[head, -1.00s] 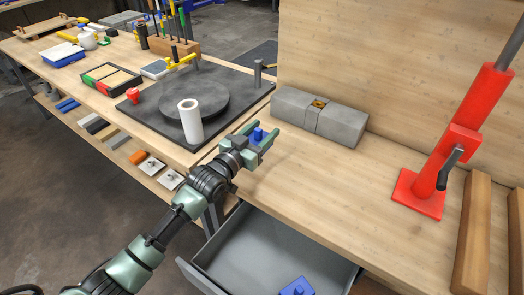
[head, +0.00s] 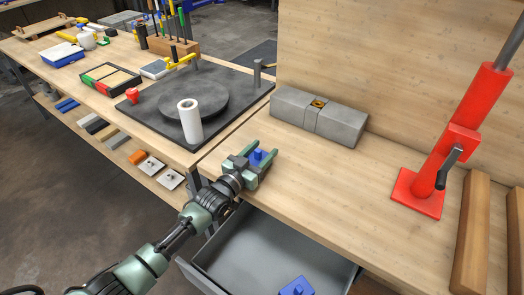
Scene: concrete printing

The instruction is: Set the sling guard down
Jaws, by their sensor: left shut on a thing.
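My left gripper (head: 262,164) is shut on a small blue part with a raised stud, which I take to be the sling guard (head: 257,155). It is over the left end of the wooden bench (head: 330,195), in front of a grey concrete block (head: 340,124). I cannot tell whether the guard touches the bench top. The gripper's fingers hide part of it. A similar blue part (head: 297,287) lies in the open grey drawer (head: 250,252) below. My right gripper is out of view.
A red lever press (head: 424,190) and wooden beams (head: 471,235) stand at the right. The bench middle is clear.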

